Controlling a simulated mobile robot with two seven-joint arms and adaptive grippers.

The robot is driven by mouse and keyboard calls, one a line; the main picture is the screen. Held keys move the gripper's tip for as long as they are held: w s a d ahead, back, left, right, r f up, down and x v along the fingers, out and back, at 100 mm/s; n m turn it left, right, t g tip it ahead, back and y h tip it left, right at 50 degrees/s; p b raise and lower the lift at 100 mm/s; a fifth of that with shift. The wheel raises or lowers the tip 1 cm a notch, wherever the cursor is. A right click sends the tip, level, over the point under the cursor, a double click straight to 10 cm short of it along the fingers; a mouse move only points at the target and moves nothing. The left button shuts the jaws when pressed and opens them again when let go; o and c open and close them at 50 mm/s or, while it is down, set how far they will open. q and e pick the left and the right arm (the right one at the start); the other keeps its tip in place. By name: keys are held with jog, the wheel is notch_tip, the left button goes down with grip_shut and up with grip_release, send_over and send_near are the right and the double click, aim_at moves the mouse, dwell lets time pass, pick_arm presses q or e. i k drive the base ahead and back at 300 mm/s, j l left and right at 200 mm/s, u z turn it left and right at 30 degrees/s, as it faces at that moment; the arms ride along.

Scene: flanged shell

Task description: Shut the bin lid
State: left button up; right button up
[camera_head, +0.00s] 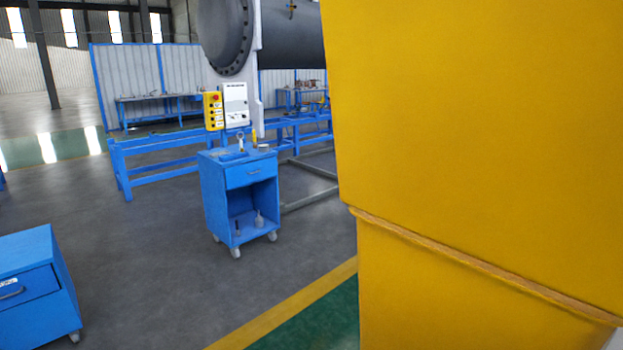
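No bin or bin lid can be made out for certain in the head view. A large yellow body (480,110) fills the right side, very close to me. It has a raised seam (480,262) slanting down to the right, with a narrower yellow part below it. I cannot tell whether this body is part of a bin. Neither of my grippers shows in the view.
A blue wheeled cart (212,200) with a drawer and open shelf stands mid-floor. A blue drawer cabinet (30,255) is at the lower left. Behind are a blue rail frame (160,142) and a large dark flanged cylinder (290,35). Grey floor (140,270) between them is clear.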

aim_at(489, 131)
jog(key=k+l, duration=0.2)
jog(key=k, duration=0.25)
jog(key=k+l, duration=0.15)
jog(key=k, duration=0.25)
jog(key=k+l, duration=0.2)
jog(key=k, duration=0.25)
jog(key=k+l, duration=0.15)
jog(key=k, duration=0.25)
